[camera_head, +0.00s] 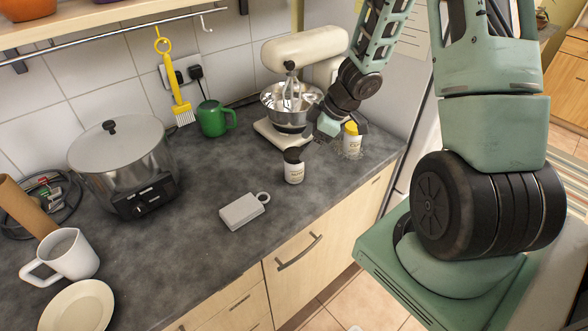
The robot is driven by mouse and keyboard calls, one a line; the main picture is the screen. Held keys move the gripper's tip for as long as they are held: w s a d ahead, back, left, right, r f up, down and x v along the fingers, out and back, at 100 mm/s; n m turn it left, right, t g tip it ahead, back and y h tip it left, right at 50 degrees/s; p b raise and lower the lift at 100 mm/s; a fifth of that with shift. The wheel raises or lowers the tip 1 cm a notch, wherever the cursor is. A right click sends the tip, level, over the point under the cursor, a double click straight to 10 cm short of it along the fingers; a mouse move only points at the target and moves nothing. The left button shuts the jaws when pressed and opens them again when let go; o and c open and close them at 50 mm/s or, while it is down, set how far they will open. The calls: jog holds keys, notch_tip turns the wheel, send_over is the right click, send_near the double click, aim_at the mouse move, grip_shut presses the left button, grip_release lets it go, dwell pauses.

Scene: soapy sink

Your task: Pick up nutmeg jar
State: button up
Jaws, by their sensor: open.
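Two small white labelled jars stand on the grey counter (180,240). One has a dark lid (293,168); the other, a yellow-topped jar (353,142), stands farther back and to the right. The labels are too small to read, so I cannot tell which is the nutmeg jar. My gripper (328,132) is open, above the counter between the two jars, just left of the yellow-topped one. Its fingertips are small and partly hidden, and I cannot tell whether they touch either jar.
A stand mixer (296,75) with a metal bowl is behind my gripper. A green mug (214,119) stands to its left. A large pot (118,160), a white mug (68,256) and a plate (77,306) are at left. The counter's middle is clear.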

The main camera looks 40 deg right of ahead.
aim_at(299, 153)
jog(key=b+x, duration=0.2)
jog(key=x, duration=0.3)
jog(key=shift+a+f, duration=0.25)
jog(key=shift+f, duration=0.15)
jog(key=c, duration=1.1)
